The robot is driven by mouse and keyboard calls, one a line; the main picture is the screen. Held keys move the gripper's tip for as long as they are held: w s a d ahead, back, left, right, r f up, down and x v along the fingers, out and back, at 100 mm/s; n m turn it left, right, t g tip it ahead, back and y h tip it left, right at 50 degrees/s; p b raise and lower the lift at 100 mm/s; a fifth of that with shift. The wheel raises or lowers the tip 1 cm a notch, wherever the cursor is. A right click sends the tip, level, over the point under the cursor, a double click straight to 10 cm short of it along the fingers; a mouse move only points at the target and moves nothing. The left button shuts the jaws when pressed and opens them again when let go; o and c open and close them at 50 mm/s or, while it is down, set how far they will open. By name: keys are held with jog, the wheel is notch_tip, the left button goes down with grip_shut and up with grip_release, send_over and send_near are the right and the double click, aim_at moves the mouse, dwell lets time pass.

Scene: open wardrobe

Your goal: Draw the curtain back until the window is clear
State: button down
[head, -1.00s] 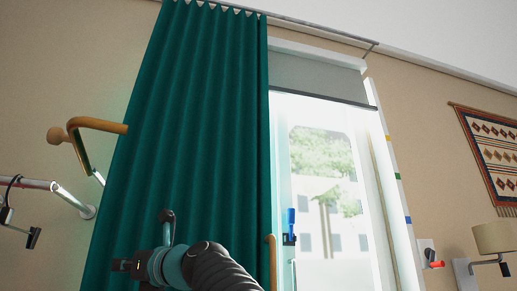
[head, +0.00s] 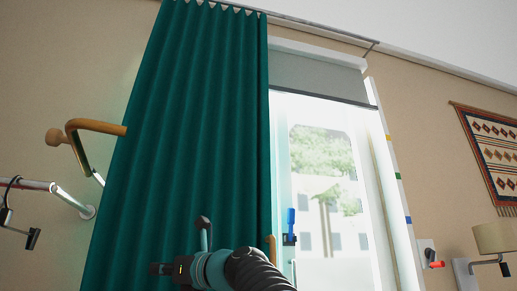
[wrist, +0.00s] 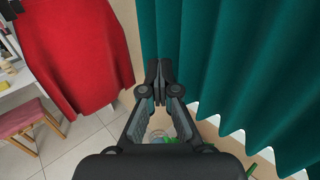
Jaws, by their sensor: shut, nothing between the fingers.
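The teal curtain (head: 185,130) hangs in folds from a rail and is gathered on the left side of the window (head: 325,180). The glass to its right shows clear, with a short grey blind (head: 315,75) at the top. In the wrist view the curtain (wrist: 235,60) fills the upper right. My gripper (wrist: 158,72) is shut with nothing between its fingers, close to the curtain's left edge.
A wooden hook (head: 95,128) and a metal rail (head: 50,188) stick out left of the curtain. A lamp (head: 495,238) is at the far right.

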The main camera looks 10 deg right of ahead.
jog(key=w+d+p, duration=0.2)
jog(key=w+d, duration=0.2)
jog(key=d, duration=0.5)
jog(key=w+d+p, duration=0.2)
jog(key=w+d, duration=0.2)
jog(key=d, duration=0.6)
jog(key=shift+w+d, duration=0.2)
jog(key=shift+w, duration=0.15)
dwell(0.7)
jog(key=c, duration=1.9)
grip_release()
jog(key=o, duration=1.1)
jog(key=v, duration=0.8)
